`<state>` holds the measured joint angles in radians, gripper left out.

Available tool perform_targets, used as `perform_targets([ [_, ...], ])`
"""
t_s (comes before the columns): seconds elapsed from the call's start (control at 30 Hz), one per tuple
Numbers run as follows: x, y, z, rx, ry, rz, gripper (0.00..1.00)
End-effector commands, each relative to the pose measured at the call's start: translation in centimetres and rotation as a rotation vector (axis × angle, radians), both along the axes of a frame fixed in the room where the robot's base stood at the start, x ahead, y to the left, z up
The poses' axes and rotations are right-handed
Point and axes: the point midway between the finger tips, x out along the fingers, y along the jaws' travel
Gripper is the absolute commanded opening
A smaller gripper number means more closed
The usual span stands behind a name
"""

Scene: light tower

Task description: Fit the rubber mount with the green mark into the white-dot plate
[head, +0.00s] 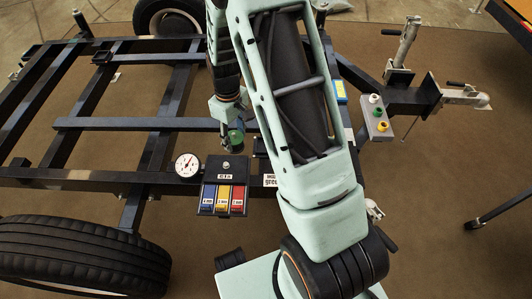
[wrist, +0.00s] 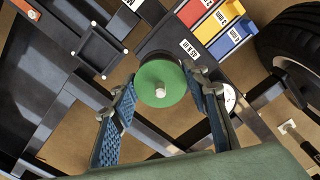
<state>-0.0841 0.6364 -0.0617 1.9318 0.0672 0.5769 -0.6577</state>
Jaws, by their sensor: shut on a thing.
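The rubber mount (wrist: 157,85) has a green disc face with a pale stud in its middle and a dark body behind it. My gripper (wrist: 160,92) is shut on it, with one blue padded finger on each side. In the head view the green of the mount (head: 236,136) shows at my gripper (head: 233,130), above the dark trailer frame. A dark square plate with a raised rim (wrist: 100,48) lies up and left of the mount in the wrist view, apart from it. The arm hides part of this area in the head view.
Red, yellow and blue bins (head: 223,196) and a round gauge (head: 187,164) sit on the frame near my gripper. A grey block with white, green and yellow knobs (head: 376,118) stands right of the arm. A tyre (head: 80,255) is at the lower left.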

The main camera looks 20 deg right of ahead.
Motion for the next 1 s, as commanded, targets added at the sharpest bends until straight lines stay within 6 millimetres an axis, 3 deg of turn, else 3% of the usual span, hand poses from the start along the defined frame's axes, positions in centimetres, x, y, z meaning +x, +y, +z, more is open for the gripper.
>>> perform_targets([
  [0.17,0.6,-0.7,-0.9,-0.001,-0.002,0.012,0.11],
  [0.53,4.0,-8.6,-4.9,-0.001,-0.002,0.009,0.11],
  [0.7,5.0,-10.8,-8.1,0.000,0.000,0.012,0.11],
  [1.0,5.8,-12.3,-9.9,0.000,-0.001,0.012,0.11],
])
